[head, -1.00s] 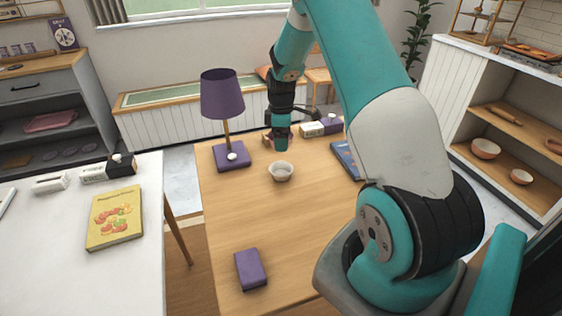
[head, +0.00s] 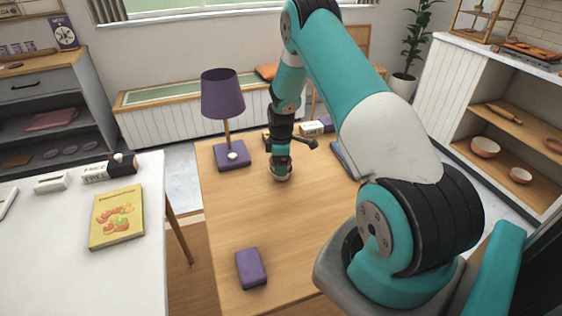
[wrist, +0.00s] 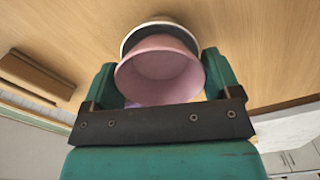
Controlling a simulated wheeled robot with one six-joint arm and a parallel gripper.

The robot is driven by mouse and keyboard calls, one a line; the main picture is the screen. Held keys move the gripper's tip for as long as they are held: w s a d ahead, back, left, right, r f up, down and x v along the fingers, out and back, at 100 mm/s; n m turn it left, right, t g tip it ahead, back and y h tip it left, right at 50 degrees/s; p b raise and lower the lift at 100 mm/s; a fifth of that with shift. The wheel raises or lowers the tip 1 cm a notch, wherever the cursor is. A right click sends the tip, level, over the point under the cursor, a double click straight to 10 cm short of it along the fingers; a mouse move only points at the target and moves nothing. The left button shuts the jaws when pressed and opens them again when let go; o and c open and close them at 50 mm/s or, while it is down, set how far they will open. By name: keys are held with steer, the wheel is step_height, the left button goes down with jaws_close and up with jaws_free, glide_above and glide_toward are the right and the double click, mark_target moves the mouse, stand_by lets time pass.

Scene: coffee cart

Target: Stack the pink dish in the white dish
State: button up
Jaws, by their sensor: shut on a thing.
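The pink dish (wrist: 160,72) is between the two fingers of my gripper (wrist: 159,60) in the wrist view, and the gripper is shut on it. The white dish (wrist: 150,25) shows just beyond the pink dish, its rim standing out past it. The pink dish overlaps it, and I cannot tell whether they touch. In the head view my gripper (head: 281,160) points down over the white dish (head: 281,178) on the wooden table. There the gripper hides most of both dishes.
A purple lamp (head: 232,155) stands left of my gripper. Boxes (head: 311,128) lie behind it, and a blue book (head: 344,160) lies to the right. A purple box (head: 250,268) is at the front of the table (head: 240,215). The table's middle is clear.

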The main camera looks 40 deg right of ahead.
steer(key=shift+f+b, duration=0.3)
steer(key=shift+f, duration=0.2)
